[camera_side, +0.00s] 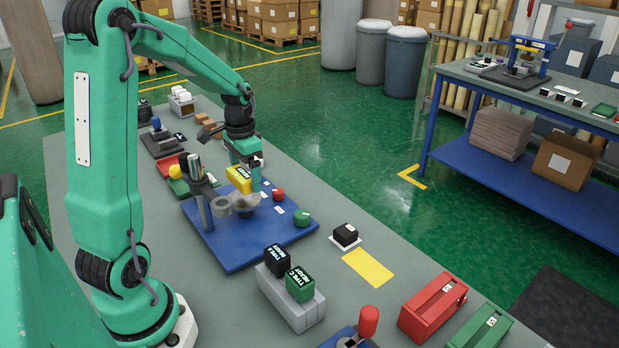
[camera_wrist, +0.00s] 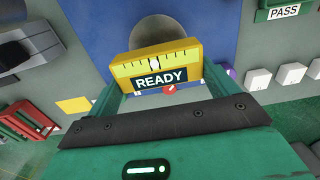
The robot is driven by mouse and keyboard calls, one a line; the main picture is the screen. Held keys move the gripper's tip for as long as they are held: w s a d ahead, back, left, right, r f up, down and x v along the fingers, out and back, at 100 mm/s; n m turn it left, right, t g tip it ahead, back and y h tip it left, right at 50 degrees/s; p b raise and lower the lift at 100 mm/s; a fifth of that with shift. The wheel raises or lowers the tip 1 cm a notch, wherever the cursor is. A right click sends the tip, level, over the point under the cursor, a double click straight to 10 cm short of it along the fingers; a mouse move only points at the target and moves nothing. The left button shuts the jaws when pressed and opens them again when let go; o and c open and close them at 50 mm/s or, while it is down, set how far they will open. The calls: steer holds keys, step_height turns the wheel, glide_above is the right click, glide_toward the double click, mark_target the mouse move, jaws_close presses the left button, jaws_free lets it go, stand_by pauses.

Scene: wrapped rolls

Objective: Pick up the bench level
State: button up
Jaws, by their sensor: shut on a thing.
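The bench level is a yellow block with a small vial window and a dark READY label. In the wrist view the bench level (camera_wrist: 124,70) sits between the fingers of my gripper (camera_wrist: 162,88), with its label facing the camera. In the side view the bench level (camera_side: 237,177) is at my gripper (camera_side: 247,176), over the blue board (camera_side: 230,258). My gripper is shut on it. The far finger and the level's underside are partly hidden. I cannot tell whether the level touches anything below.
A grey round fixture (camera_side: 222,207) and a dark post (camera_side: 195,170) stand close by on the blue board. A red knob (camera_side: 278,194) and a green knob (camera_side: 302,217) are to the right. A grey block with labelled pieces (camera_side: 291,303) stands in front.

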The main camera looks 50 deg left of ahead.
steer(key=d+r, duration=0.7)
steer(key=d, duration=0.4)
steer(key=shift+d, duration=0.35)
steer(key=shift+w+f, duration=0.1)
glide_above(371, 264)
step_height(371, 264, down, 10)
steer(key=shift+f, duration=0.2)
steer(key=shift+f, duration=0.1)
steer(key=shift+f, duration=2.4)
steer(key=shift+f, duration=0.2)
steer(key=shift+f, duration=1.2)
